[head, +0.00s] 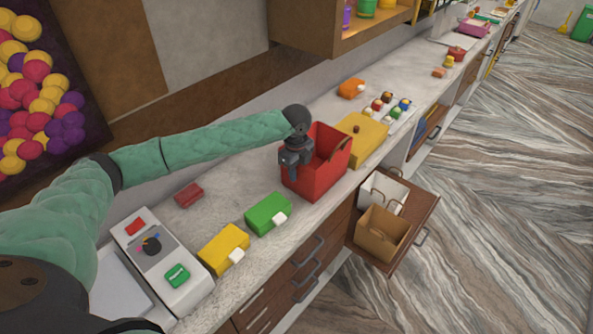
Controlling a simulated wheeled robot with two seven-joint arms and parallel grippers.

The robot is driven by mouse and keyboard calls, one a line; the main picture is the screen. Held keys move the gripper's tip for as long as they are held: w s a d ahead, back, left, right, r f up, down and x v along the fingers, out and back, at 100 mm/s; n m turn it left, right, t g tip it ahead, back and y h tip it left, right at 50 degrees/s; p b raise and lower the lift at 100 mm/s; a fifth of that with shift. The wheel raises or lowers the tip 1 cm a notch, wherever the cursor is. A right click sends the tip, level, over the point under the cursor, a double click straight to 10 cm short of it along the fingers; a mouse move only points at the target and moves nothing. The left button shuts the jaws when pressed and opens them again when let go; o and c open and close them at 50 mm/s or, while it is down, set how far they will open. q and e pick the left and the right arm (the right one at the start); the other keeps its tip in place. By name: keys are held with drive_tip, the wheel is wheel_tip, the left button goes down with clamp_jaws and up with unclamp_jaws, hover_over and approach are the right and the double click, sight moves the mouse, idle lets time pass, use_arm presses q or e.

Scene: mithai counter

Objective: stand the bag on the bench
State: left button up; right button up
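A red open-topped bag (325,177) with a brown handle is upright at the front part of the pale bench (230,185). It looks to rest on the bench, though I cannot see its underside clearly. My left gripper (292,170) points down at the bag's left rim and overlaps its wall. The fingers are too small and dark to tell whether they are closed on it. My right gripper is out of view.
An open drawer (421,216) holds a white bag (378,190) and a brown bag (382,232). A yellow box (366,135) is close behind the red bag. Green (267,212) and yellow (222,248) boxes and a scale-like device (165,262) stand nearer me.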

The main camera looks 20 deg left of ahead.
use_arm(q)
drive_tip(key=shift+r, duration=0.1)
